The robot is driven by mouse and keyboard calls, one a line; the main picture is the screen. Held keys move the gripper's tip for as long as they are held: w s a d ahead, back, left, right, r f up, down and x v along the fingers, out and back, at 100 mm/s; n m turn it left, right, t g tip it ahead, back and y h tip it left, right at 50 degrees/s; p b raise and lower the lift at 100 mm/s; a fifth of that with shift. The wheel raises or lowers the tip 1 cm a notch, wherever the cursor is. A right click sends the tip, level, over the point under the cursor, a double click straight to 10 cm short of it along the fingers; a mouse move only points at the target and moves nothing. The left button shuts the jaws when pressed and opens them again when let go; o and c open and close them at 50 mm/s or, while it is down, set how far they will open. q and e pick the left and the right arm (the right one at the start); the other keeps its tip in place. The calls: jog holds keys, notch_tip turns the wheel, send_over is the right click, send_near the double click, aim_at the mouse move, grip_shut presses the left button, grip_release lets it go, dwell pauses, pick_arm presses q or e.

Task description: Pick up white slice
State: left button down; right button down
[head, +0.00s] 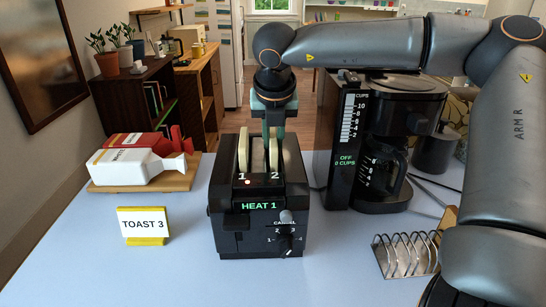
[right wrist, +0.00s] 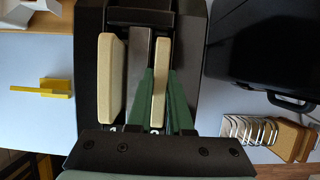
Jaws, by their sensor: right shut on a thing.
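A black toaster (head: 260,225) stands on the table, with a HEAT 1 display and two slots marked 1 and 2. A pale cream slice (head: 243,150) stands upright in slot 1. Another pale slice (head: 273,155) stands upright in slot 2. Both slices stick up above the toaster top. My right gripper (head: 274,128) comes from above and is shut on the slot 2 slice. In the right wrist view its green fingers lie on both sides of that slice (right wrist: 160,70); the slot 1 slice (right wrist: 108,75) is to the left, apart from them. My left gripper is not in view.
A black coffee maker (head: 390,150) stands close on the right. A metal toast rack (head: 408,254) is at front right, with brown slices showing in the wrist view.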

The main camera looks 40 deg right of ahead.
jog(key=shift+r, duration=0.15)
notch_tip(320, 180, up, 36)
jog(key=p, duration=1)
jog(key=shift+p, duration=0.4)
jog(key=shift+f, duration=0.35)
